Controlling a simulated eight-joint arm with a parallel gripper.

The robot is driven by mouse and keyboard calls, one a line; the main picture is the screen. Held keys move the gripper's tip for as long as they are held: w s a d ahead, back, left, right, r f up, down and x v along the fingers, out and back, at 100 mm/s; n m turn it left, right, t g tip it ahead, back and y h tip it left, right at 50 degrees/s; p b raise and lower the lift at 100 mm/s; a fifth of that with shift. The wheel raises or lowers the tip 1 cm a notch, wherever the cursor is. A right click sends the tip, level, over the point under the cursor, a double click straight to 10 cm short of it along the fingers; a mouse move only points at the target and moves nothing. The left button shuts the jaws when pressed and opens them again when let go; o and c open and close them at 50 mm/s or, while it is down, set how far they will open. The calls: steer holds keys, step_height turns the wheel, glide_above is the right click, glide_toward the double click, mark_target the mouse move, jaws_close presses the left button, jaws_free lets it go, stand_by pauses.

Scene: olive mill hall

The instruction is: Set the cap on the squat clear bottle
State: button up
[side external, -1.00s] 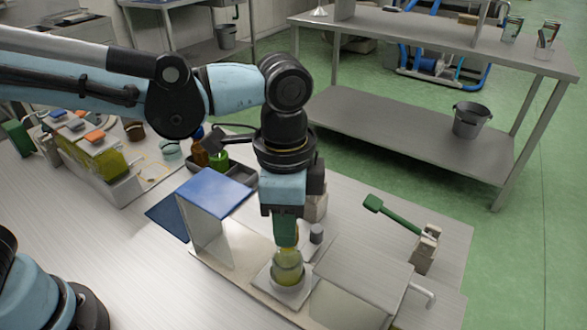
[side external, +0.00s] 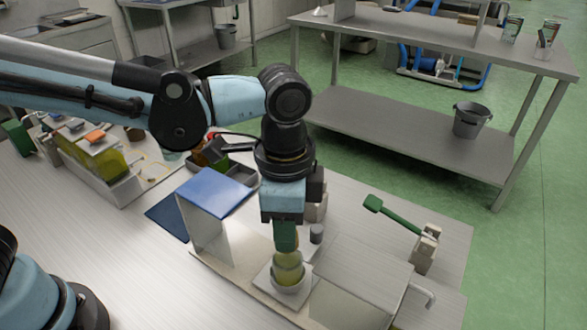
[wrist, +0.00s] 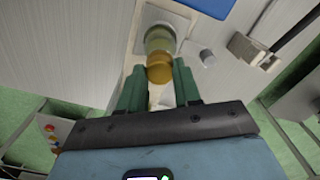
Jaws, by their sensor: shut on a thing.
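The squat clear bottle (side external: 289,274) holds yellow-green liquid and stands upright in a pale square holder (side external: 268,283) on the bench. It also shows in the wrist view (wrist: 160,40). My gripper (side external: 286,246) points down right over it. In the wrist view the green fingers of my gripper (wrist: 158,66) are shut on a round amber cap (wrist: 160,70). The cap lies over the bottle's near side in that view, at or just above its mouth. I cannot tell whether it touches or sits square. The fingers hide much of the cap in the side view.
A blue-topped stand (side external: 214,194) is close left of the bottle. A small grey cylinder (side external: 316,234) is just behind it. A metal box (side external: 365,270) and a green-handled lever (side external: 392,214) are to the right. Containers with yellow-green contents (side external: 110,165) are at the far left.

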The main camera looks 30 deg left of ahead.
steer(key=shift+f, duration=0.35)
stand_by(0.3)
steer(key=o, duration=0.9)
steer(key=shift+o, duration=0.5)
steer(key=shift+o, duration=1.2)
steer(key=shift+r, duration=0.15)
steer(key=shift+r, duration=2.9)
